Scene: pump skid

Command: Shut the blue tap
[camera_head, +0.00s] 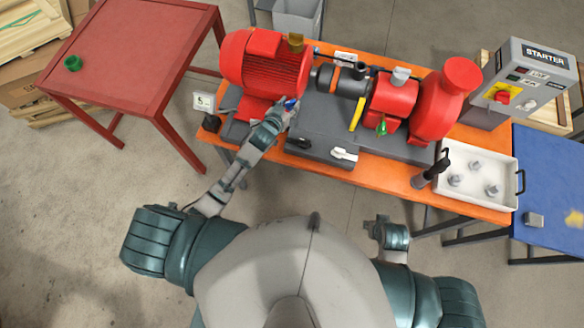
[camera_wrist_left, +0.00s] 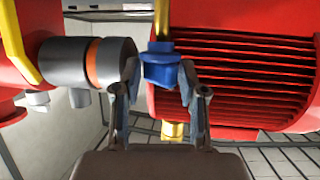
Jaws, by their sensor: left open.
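The blue tap (camera_head: 291,103) sits at the front of the red motor, close to the grey cylinder. In the left wrist view the blue tap (camera_wrist_left: 160,66) stands on a brass-yellow pipe that shows above and below it. My left gripper (camera_head: 284,108) is at the tap. In the left wrist view its two fingers are apart, one on each side of the blue handle. I cannot tell if either finger touches it.
The red motor (camera_head: 262,72) stands close behind the left gripper. A green tap (camera_head: 382,126) and a yellow lever (camera_head: 357,113) lie to the right. A white tray (camera_head: 480,198) holds grey parts. A starter box (camera_head: 528,78) stands at right, and a red table (camera_head: 135,40) at left.

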